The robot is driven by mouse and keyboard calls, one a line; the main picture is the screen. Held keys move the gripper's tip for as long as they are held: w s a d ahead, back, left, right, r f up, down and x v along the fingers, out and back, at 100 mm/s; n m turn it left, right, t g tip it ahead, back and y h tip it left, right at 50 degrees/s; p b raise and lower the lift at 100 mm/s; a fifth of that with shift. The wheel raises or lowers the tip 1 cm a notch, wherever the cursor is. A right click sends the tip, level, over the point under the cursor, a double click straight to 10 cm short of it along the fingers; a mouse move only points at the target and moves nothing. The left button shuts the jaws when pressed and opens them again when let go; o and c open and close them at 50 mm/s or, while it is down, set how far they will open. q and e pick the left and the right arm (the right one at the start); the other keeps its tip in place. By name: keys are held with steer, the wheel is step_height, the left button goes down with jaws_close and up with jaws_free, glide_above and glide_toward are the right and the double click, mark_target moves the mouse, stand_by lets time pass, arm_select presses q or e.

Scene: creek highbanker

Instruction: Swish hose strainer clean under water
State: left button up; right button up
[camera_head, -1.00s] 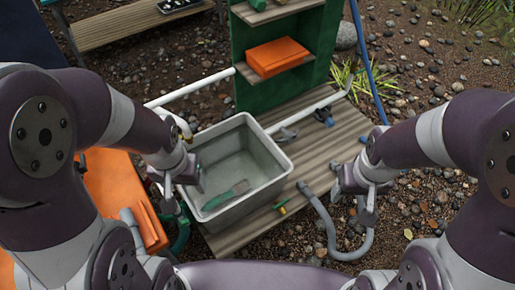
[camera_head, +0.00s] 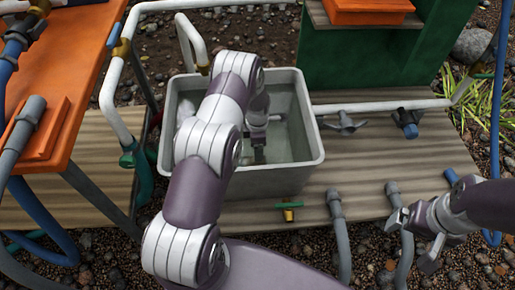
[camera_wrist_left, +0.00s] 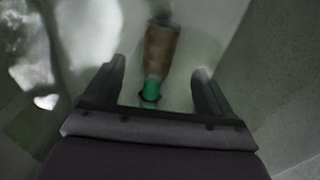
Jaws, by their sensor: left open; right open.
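A grey tub (camera_head: 312,135) stands on wooden boards at the middle of the head view. My left arm reaches down into it, and the left gripper (camera_head: 259,155) is open inside. In the left wrist view, a blurred brown cylinder with a green end (camera_wrist_left: 155,60) lies ahead of and between the open fingers (camera_wrist_left: 160,90), apparently untouched. I cannot tell whether it is the hose strainer. My right gripper (camera_head: 413,240) is open at the right, beside a grey hose (camera_head: 405,262); contact is unclear. My left arm hides part of the tub.
White pipes (camera_head: 385,106) run behind the tub. An orange table (camera_head: 75,60) with hoses stands at left, a green shelf (camera_head: 370,55) behind. A small brass valve with a green handle (camera_head: 288,212) and another grey hose end (camera_head: 337,205) lie in front. Bright patches show at left in the wrist view.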

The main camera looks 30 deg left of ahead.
mark_target(247, 160)
arm_select(q)
step_height(247, 160, down, 11)
steer(key=b, duration=0.4)
steer(key=shift+r+b, duration=0.1)
steer(key=shift+b, duration=0.25)
steer(key=c, duration=1.2)
steer(key=shift+o, duration=0.2)
steer(key=shift+r+p, duration=1.9)
steer(key=shift+r, duration=0.45)
steer(key=shift+w+a, duration=0.1)
steer(key=shift+a, duration=0.35)
steer(key=shift+w+a+r+b, duration=0.15)
steer(key=shift+a+r+b, duration=0.05)
steer(key=shift+a, duration=0.3)
steer(key=shift+w+a+r+b, duration=0.1)
steer(key=shift+a+r+b, duration=0.05)
steer(key=shift+a, duration=0.3)
